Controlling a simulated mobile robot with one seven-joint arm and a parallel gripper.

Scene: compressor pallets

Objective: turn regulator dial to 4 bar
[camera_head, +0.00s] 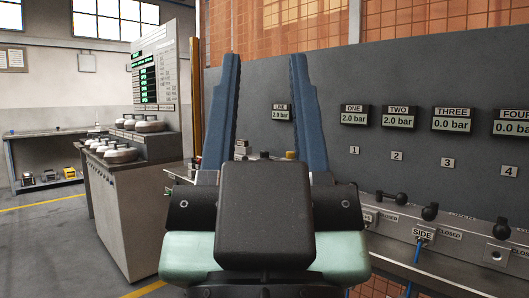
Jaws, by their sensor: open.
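My gripper (265,58) is in the middle of the view, its two blue fingers upright, wide apart and empty. I cannot make out the regulator dial for certain; my gripper's body covers part of the panel's lower area. The LINE display (281,113) shows between the fingers and reads 2.0 bar. The ONE display (355,116) and the TWO display (399,117) also read 2.0 bar. The THREE display (453,120) and the FOUR display (514,124) read 0.0 bar.
A grey bench (450,246) with black-knobbed valves (430,212), one labelled SIDE, runs along the right. A grey cabinet (135,215) with round metal pieces (121,155) stands left. A table (45,183) stands far left. Open floor (45,250) lies at lower left.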

